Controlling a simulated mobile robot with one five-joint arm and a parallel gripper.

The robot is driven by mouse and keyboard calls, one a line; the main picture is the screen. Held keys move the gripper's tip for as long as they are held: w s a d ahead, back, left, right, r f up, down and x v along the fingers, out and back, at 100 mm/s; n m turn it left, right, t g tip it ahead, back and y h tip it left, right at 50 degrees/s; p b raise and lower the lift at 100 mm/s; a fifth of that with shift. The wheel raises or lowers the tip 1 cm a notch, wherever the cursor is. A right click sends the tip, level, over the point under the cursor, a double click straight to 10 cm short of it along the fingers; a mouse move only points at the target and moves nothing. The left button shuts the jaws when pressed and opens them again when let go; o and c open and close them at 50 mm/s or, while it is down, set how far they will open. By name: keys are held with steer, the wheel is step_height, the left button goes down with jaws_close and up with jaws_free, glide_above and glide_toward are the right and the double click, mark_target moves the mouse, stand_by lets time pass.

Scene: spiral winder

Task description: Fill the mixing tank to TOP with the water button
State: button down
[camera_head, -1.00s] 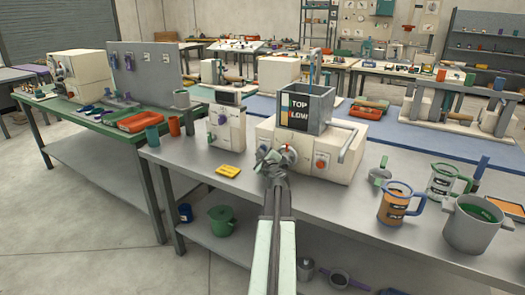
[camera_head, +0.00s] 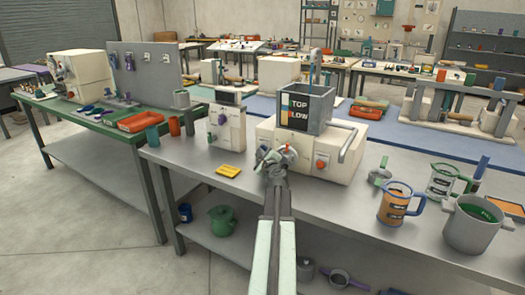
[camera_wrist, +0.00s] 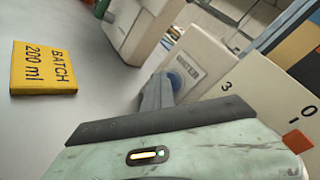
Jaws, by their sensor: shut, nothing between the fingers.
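The mixing tank (camera_head: 318,103) is a grey square box on a cream machine (camera_head: 335,155), with TOP and LOW marks on its front. A thin blue vertical line (camera_head: 311,72) shows above it. The water level inside is too small to tell. My gripper (camera_head: 266,154) is shut and empty at the machine's front left. In the wrist view, the round blue water button (camera_wrist: 178,80) sits on a cream panel under the word WATER. My grey gripper tip (camera_wrist: 157,92) is right at the button and partly covers it. I cannot tell whether it presses it.
A yellow BATCH 200 ml card (camera_head: 228,170) lies on the grey bench at left. A cream device with a purple knob (camera_head: 227,127) stands behind it. An orange knob (camera_head: 321,165) is right of my gripper. Mugs (camera_head: 395,203) and a grey pot (camera_head: 473,225) stand at right.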

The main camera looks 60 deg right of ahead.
stand_by(0.8)
steer(key=shift+a, duration=0.8)
steer(key=shift+a, duration=0.1)
steer(key=shift+a, duration=2.4)
